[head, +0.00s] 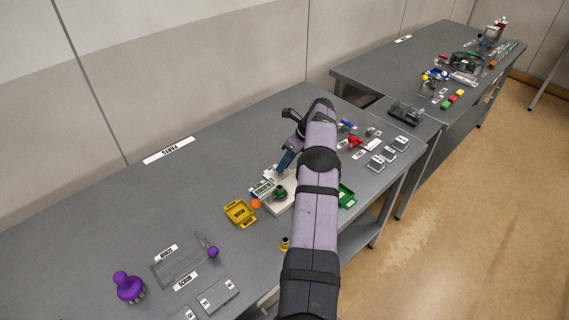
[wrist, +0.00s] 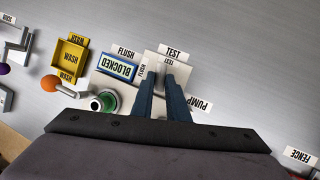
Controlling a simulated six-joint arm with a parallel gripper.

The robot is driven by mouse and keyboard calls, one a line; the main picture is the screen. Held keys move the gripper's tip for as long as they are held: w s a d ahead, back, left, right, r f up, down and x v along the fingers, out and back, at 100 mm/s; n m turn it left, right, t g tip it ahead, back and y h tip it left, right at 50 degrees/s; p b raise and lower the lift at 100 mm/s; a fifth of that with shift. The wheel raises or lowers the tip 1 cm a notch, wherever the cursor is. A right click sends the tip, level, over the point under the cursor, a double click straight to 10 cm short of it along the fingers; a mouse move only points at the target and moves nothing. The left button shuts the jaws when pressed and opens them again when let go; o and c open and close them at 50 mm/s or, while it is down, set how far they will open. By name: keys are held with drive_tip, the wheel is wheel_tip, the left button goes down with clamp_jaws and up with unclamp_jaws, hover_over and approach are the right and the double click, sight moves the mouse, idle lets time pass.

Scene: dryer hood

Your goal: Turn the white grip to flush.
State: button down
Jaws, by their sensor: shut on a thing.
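My gripper (wrist: 161,84) reaches down over the white base plate (head: 287,207) of the bench device; it also shows in the head view (head: 285,163), left of my arm. In the wrist view its two blue fingers are close together, with a narrow gap, shut on what appears to be the white grip, which they mostly hide. The fingertips are beside the TEST label (wrist: 173,51). The FLUSH label (wrist: 125,52) lies to their left, above a display reading BLOCKED (wrist: 117,68). The PUMP label (wrist: 199,104) is right of the fingers. The grip's exact angle cannot be told.
A round green part (wrist: 107,101) stands close left of the fingers. An orange ball on a lever (wrist: 50,83) and a yellow WASH tray (wrist: 70,56) are further left. A green tray (head: 346,196) is right of my arm. Bare bench lies behind the device.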

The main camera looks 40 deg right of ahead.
drive_tip(key=shift+r, duration=0.1)
drive_tip(key=c, duration=1.7)
unclamp_jaws()
drive_tip(key=shift+c, duration=0.2)
drive_tip(key=b+v, duration=0.1)
drive_tip(key=v, duration=0.6)
drive_tip(key=shift+s+r, duration=0.1)
